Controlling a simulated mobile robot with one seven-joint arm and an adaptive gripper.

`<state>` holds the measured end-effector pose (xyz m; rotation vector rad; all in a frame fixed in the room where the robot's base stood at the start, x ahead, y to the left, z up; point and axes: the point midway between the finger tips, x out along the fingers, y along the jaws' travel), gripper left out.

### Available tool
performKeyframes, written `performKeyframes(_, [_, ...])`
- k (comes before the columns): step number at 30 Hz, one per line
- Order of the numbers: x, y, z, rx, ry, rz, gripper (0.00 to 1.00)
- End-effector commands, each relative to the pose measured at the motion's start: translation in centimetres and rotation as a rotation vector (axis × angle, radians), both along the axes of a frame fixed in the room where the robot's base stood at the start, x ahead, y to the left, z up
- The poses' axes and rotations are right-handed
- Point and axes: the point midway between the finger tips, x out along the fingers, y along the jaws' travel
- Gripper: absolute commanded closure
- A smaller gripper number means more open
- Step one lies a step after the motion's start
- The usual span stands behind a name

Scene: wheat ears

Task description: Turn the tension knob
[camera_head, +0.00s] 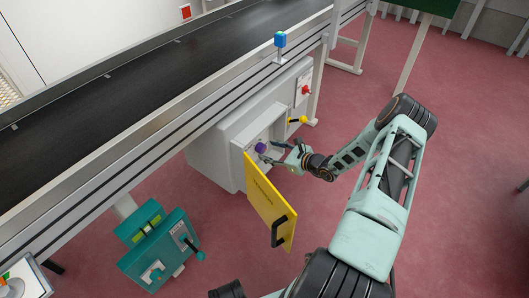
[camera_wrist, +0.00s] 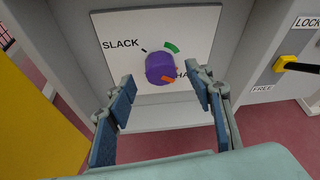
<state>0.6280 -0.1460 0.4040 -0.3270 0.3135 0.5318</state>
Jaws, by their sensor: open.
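The purple tension knob (camera_wrist: 159,66) sits on a white dial plate (camera_wrist: 115,24) inside the cabinet. An orange mark on the knob faces the lower right. A green arc is on the plate above and slightly right of the knob, with a short black tick at upper left. "SLACK" is printed at left; a label at right is partly hidden. My gripper (camera_wrist: 158,78) is open, its blue-padded fingers left and right of the knob's lower side, with no clear contact visible. In the head view, my gripper (camera_head: 273,152) reaches into the cabinet at the knob (camera_head: 261,147).
The yellow cabinet door (camera_head: 268,198) stands open near my gripper. A yellow-and-black lever (camera_wrist: 296,66) between LOCK and FREE labels is to the right. A red knob (camera_head: 305,90) is above it. The conveyor (camera_head: 130,90) runs overhead, and a teal box (camera_head: 158,250) stands at lower left.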

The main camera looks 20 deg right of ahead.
Motion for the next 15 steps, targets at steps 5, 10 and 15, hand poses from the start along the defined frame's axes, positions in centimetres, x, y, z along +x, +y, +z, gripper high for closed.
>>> performKeyframes(5, [2.1,1.2,-1.2,0.000,0.000,0.001,0.52])
performKeyframes(10, [2.8,1.5,-1.4,-0.001,0.000,-0.001,0.52])
performKeyframes(15, [2.9,1.5,-1.3,0.000,0.002,-0.002,0.52])
